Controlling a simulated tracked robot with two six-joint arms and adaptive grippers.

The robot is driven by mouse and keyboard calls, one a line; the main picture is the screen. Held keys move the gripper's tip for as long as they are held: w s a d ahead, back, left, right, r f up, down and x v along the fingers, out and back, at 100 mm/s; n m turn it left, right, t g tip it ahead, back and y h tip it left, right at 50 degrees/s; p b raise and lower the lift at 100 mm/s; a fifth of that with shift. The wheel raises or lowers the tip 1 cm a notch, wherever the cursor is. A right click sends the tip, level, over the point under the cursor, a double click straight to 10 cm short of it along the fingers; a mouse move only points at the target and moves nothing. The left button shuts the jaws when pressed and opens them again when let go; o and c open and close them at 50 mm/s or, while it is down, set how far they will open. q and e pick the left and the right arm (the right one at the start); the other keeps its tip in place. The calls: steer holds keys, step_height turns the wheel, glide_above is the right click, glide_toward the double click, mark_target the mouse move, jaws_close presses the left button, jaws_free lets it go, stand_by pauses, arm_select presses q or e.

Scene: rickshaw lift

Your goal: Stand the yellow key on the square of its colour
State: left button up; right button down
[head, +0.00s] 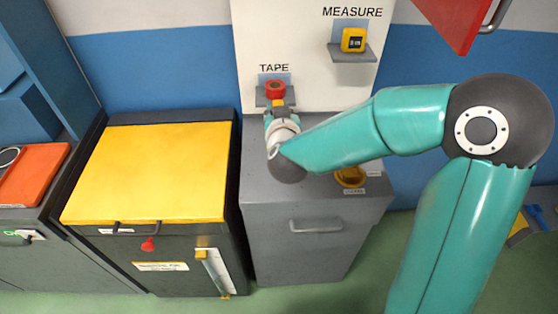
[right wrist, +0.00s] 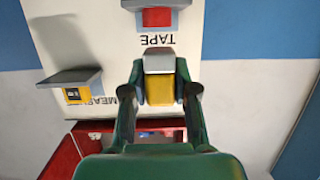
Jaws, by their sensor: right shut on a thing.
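My right gripper (right wrist: 160,92) is shut on a yellow block with a grey end, which I take for the yellow key (right wrist: 160,90). In the head view the key shows only as a small yellow and grey bit (head: 283,103), just below the TAPE shelf. The arm hides most of the gripper there. The key is held up in front of the white wall panel, apart from the red tape. I cannot make out a yellow square as its place; a large yellow lid (head: 150,172) covers the chest at left. My left gripper is not in view.
A red tape (head: 275,89) sits on the TAPE shelf, a yellow tape measure (head: 354,40) on the MEASURE shelf (head: 351,54). A yellow round thing (head: 350,177) lies on the grey cabinet (head: 300,228). An orange tray (head: 33,175) is at far left. A red cabinet (head: 460,20) juts in above.

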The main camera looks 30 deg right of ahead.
steer(key=f, duration=1.3)
steer(key=shift+s+d+f, duration=0.3)
steer(key=shift+d+f, duration=0.05)
steer(key=shift+d, duration=0.05)
steer(key=shift+f, duration=2.1)
steer(key=shift+f, duration=0.15)
steer(key=c, duration=0.9)
jaws_free()
